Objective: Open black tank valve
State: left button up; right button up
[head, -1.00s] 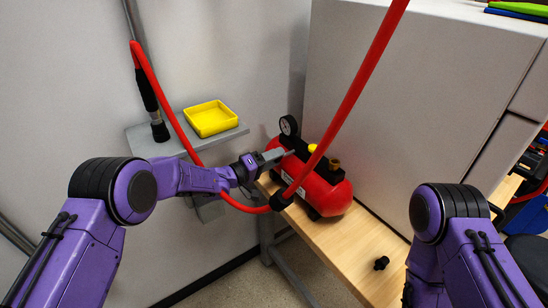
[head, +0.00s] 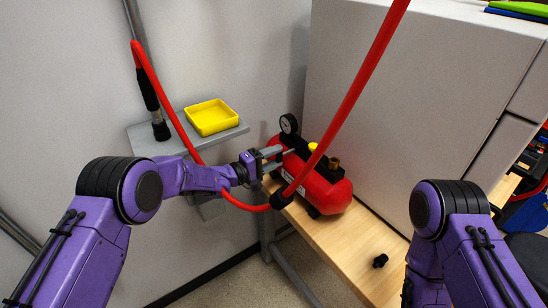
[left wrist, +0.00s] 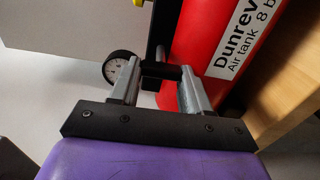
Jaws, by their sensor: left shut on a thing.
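A red air tank (head: 328,193) lies on the wooden bench, with a black top strip, a round gauge (head: 289,124), a yellow knob (head: 312,147) and a brass fitting (head: 334,163). My left gripper (head: 275,158) is at the tank's near left end. In the left wrist view, the black valve piece (left wrist: 161,71) sits between the two grey fingers, beside the red tank and its white label; the gripper is shut on it. The gauge also shows there (left wrist: 117,69). In the head view the gripper and hose partly hide the valve. My right gripper is out of view.
A yellow tray (head: 211,104) sits on a grey wall shelf (head: 150,146). A small black part (head: 380,261) lies on the bench (head: 345,243). A large grey cabinet (head: 400,90) stands behind.

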pick_arm(q)
jog(key=o, duration=1.1)
jog(key=shift+c, duration=0.2)
jog(key=b+v, duration=0.2)
jog(key=v, duration=0.8)
jog(key=shift+s+a, duration=0.15)
jog(key=shift+a, duration=0.05)
